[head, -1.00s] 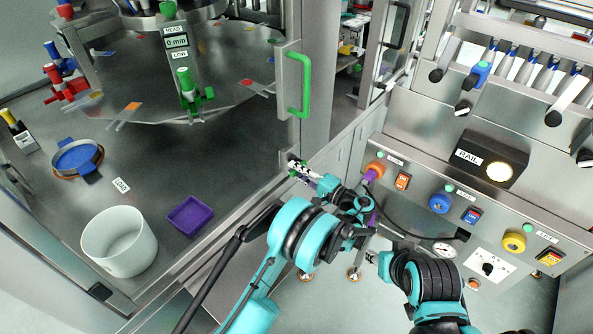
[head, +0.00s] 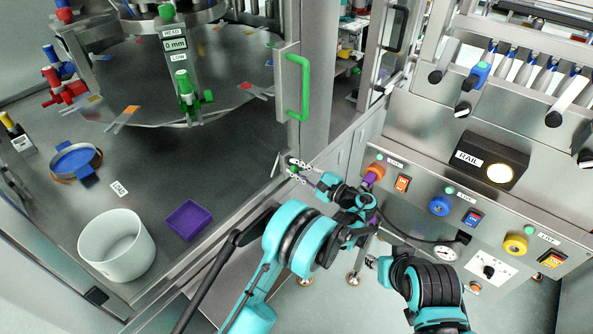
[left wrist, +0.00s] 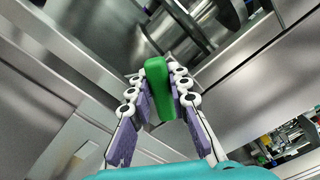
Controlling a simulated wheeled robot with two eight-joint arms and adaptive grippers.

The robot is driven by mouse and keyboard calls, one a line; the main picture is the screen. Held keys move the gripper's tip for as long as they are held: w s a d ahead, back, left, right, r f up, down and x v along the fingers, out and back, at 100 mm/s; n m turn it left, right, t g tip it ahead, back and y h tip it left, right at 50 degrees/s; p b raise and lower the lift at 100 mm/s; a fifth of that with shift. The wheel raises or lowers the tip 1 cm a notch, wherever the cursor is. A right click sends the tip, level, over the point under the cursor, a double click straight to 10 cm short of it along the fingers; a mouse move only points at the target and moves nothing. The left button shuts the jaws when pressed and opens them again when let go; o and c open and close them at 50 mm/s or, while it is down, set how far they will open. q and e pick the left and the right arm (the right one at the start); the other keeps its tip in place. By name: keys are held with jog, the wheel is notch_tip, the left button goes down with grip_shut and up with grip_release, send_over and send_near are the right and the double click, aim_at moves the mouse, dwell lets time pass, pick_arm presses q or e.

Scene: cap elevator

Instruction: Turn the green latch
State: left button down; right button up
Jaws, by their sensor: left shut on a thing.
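The green latch (left wrist: 160,88) fills the middle of the left wrist view as a rounded green block. In the head view only a small green bit of it (head: 293,169) shows, at the lower corner of the door frame. My left gripper (head: 298,166) reaches it from the lower right. Its white-jointed, purple-padded fingers (left wrist: 163,95) lie on both sides of the latch, shut on it. The latch's mount is largely hidden.
A green door handle (head: 304,86) stands on the frame above the latch. A steel panel with coloured buttons (head: 440,206) lies right of my left wrist. A white bucket (head: 116,246) and purple tray (head: 188,220) are on the steel deck at left.

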pick_arm(q)
jog(key=shift+w+m, duration=0.1)
jog(key=shift+m, duration=0.2)
jog(key=c, duration=1.4)
grip_release()
jog(key=shift+r, duration=0.1)
notch_tip(320, 180, up, 10)
jog(key=shift+f, duration=0.1)
